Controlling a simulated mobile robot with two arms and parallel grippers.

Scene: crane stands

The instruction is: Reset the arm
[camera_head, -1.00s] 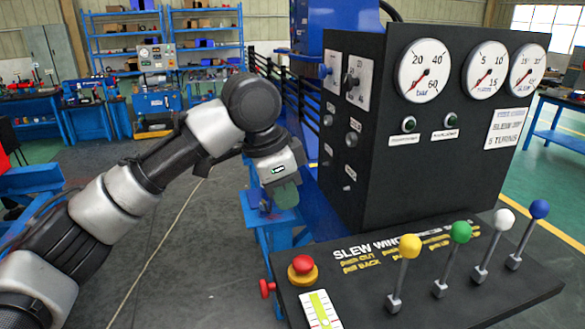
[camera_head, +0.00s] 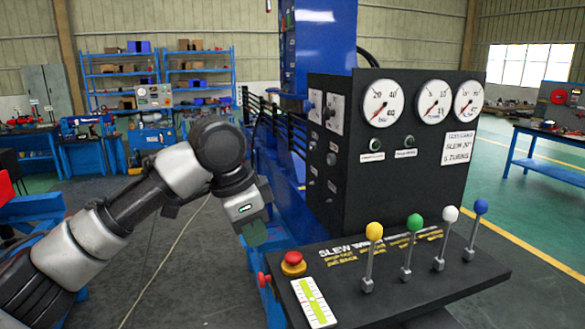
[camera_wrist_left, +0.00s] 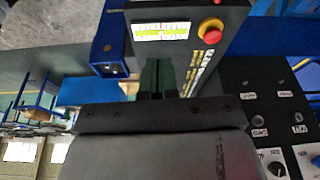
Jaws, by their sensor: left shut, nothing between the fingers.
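My left arm comes in from the left in the head view. Its gripper (camera_head: 254,236) has green fingers pointing down, just left of the lever panel's rear left corner. In the left wrist view the green fingers (camera_wrist_left: 156,78) are together with nothing between them, in front of the panel's edge. The gripper looks apart from the panel, though the exact gap is hard to judge. My right gripper is not in view.
The black control panel (camera_head: 420,297) carries yellow (camera_head: 374,231), green, white and blue levers, a red button (camera_head: 293,259) and a level gauge (camera_head: 313,303). A gauge box (camera_head: 340,180) stands behind it. Blue shelves (camera_head: 120,80) are far back. Floor at left is open.

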